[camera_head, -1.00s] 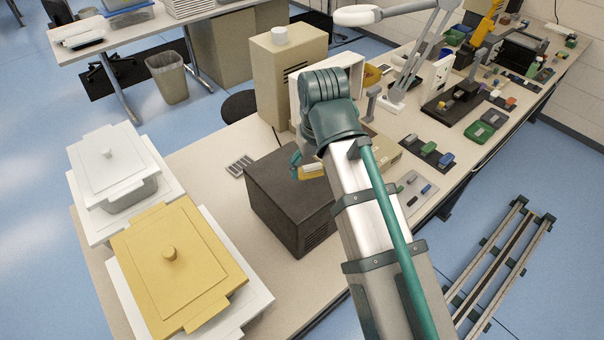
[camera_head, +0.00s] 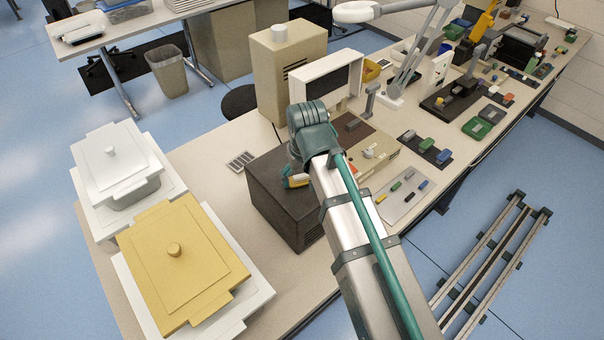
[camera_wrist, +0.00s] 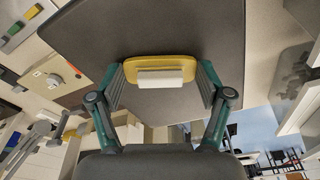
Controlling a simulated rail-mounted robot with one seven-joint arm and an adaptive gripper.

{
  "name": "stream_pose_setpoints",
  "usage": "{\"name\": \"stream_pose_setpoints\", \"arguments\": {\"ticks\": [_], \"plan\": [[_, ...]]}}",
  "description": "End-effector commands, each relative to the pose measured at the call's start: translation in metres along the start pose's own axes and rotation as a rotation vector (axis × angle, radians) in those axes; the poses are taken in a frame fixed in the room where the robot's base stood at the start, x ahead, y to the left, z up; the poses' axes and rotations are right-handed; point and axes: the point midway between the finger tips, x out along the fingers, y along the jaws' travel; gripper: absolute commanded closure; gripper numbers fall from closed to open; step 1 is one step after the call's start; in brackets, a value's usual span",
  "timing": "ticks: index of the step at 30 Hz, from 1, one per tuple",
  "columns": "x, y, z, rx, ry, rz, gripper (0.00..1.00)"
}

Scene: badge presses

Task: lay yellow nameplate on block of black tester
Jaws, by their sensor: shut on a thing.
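My gripper (camera_wrist: 160,85) is shut on the yellow nameplate (camera_wrist: 128,72), which carries a pale raised bar facing the wrist camera. Behind the nameplate in the wrist view is a broad dark flat surface (camera_wrist: 150,25); I cannot tell the gap to it. In the head view, the nameplate (camera_head: 298,181) shows as a small yellow piece beside my wrist, over the dark box (camera_head: 275,205). A black-based device (camera_head: 436,106) with a grey post stands farther right. I cannot tell for sure which of these is the black tester, and its block is not clearly identifiable.
A beige machine (camera_head: 385,150) with a dark top plate and small block stands right of the dark box. A grey tray (camera_head: 408,200) with several coloured pieces lies at the front edge. A tall beige cabinet (camera_head: 285,75) stands behind. A yellow lidded container (camera_head: 180,265) is at left.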

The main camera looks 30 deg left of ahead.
Motion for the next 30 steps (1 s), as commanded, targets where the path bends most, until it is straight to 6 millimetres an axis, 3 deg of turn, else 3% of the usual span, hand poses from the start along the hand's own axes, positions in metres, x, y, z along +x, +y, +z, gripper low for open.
{"name": "stream_pose_setpoints", "arguments": {"ticks": [10, 11, 15, 30], "plan": [[0.0034, 0.0001, 0.0004, 0.0, 0.0, 0.0, 0.56], [0.0036, 0.0001, 0.0004, 0.0, 0.0, 0.0, 0.21], [0.003, 0.0001, 0.0002, 0.0, 0.0, 0.0, 0.0], [-0.004, 0.0001, -0.0008, 0.0, 0.002, 0.0, 0.0]]}}
